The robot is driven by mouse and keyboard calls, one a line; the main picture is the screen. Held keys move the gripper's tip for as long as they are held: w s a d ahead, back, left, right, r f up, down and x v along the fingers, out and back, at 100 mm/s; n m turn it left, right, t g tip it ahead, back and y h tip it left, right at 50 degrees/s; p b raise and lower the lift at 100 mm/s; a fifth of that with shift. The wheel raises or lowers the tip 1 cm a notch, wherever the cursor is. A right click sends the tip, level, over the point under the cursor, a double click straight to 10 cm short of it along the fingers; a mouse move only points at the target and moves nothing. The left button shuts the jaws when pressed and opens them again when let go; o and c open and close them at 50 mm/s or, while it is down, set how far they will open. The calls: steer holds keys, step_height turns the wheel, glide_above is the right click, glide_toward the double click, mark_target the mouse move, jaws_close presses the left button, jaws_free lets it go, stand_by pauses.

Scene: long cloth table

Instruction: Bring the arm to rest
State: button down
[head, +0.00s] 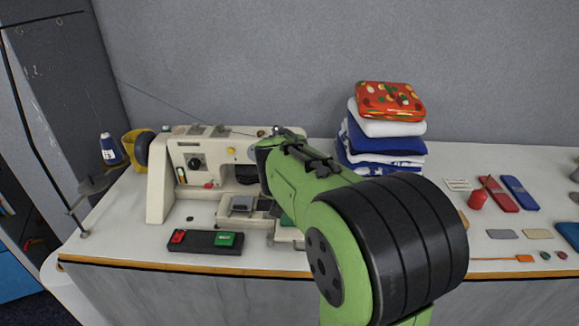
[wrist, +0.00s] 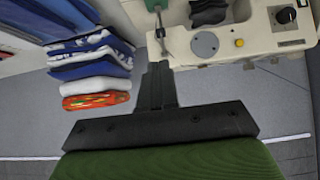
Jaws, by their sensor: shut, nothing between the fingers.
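My green arm reaches over the table (head: 110,225) in the head view and hides part of what is behind it. In the head view my gripper is mostly hidden by the arm. In the wrist view my gripper (wrist: 157,72) is shut and empty, its dark fingers together. It points between a stack of folded cloths (wrist: 90,60) and a white sewing machine (wrist: 235,35), and I cannot tell whether it touches either.
The sewing machine also shows in the head view (head: 163,185), left of my arm. The cloth stack (head: 385,145), topped by a red patterned piece (head: 390,99), stands behind my arm. A switch box (head: 205,241) lies at the front.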

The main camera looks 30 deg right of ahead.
steer(key=s+a+r+n+g+y+p, duration=0.1)
steer(key=s+a+r+n+y+p, duration=0.1)
steer(key=s+a, duration=0.7)
steer(key=s+a+r+n+g+y+p, duration=0.1)
steer(key=s+a+n+y+p, duration=0.2)
steer(key=s+a, duration=0.6)
steer(key=s+n+p, duration=0.2)
steer(key=s, duration=0.5)
steer(key=shift+a+r+y, duration=0.3)
steer(key=shift+r+y, duration=0.1)
steer(key=shift+s, duration=0.15)
